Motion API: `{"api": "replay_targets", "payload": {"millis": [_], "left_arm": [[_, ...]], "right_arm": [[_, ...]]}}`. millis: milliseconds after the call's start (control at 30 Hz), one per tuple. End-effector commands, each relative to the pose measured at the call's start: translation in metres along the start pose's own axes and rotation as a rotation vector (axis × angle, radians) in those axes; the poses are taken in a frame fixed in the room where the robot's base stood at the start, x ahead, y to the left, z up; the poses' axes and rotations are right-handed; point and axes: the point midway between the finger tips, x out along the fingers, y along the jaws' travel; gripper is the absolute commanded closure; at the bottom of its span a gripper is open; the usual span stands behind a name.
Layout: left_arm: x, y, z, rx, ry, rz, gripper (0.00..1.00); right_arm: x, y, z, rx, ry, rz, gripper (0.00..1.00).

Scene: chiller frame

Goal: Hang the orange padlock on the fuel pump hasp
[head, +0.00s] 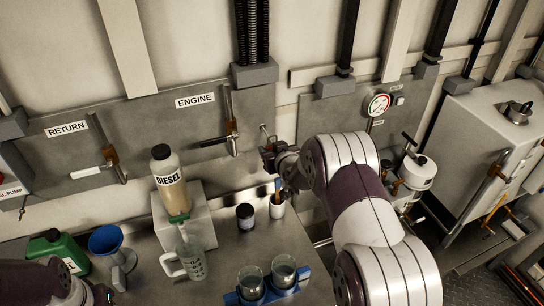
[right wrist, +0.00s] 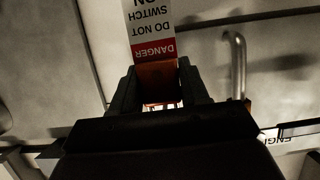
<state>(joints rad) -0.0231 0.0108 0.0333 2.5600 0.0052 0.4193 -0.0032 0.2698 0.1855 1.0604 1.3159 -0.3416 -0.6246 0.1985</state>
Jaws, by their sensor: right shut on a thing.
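My right gripper (head: 268,156) is at the wall panel, right of the ENGINE label. In the right wrist view its two dark fingers (right wrist: 154,90) are shut on an orange body (right wrist: 156,72), the padlock. A red and white DANGER tag (right wrist: 152,35) shows upside down just beyond it. The shackle is hidden. A bent metal peg (right wrist: 237,65) stands beside the fingers, apart from them. The fuel pump label (head: 12,192) is cut off at the left edge of the head view, and its hasp cannot be made out clearly. My left gripper (head: 100,295) is at the bottom left, its fingers unclear.
RETURN (head: 67,129) and ENGINE (head: 195,100) panels carry projecting valve handles. A diesel bottle (head: 168,180) stands on a pale block. A green can (head: 58,250), blue funnel (head: 105,239), clear jug (head: 190,262) and blue cup holder (head: 268,296) crowd the bench.

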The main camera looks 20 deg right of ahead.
Motion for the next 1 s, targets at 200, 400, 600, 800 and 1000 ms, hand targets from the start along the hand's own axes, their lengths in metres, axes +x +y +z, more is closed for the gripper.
{"api": "replay_targets", "payload": {"millis": [200,400,600,800,1000], "left_arm": [[0.015,0.000,0.002,0.000,0.000,0.000,0.61],[0.026,0.000,0.003,0.000,0.000,0.000,0.61],[0.026,0.000,0.003,0.000,0.000,0.000,0.61],[0.026,0.000,0.003,0.000,0.000,0.000,0.61],[0.026,0.000,0.003,0.000,0.000,0.000,0.61]], "right_arm": [[-0.051,0.001,0.027,0.002,-0.004,0.003,0.92],[-0.116,0.001,0.053,0.002,-0.004,0.003,0.92],[-0.154,0.001,0.066,0.002,-0.006,0.003,0.92],[-0.165,0.000,0.070,0.001,-0.004,0.000,0.92],[-0.164,0.000,0.070,0.001,-0.005,0.000,0.92]]}}
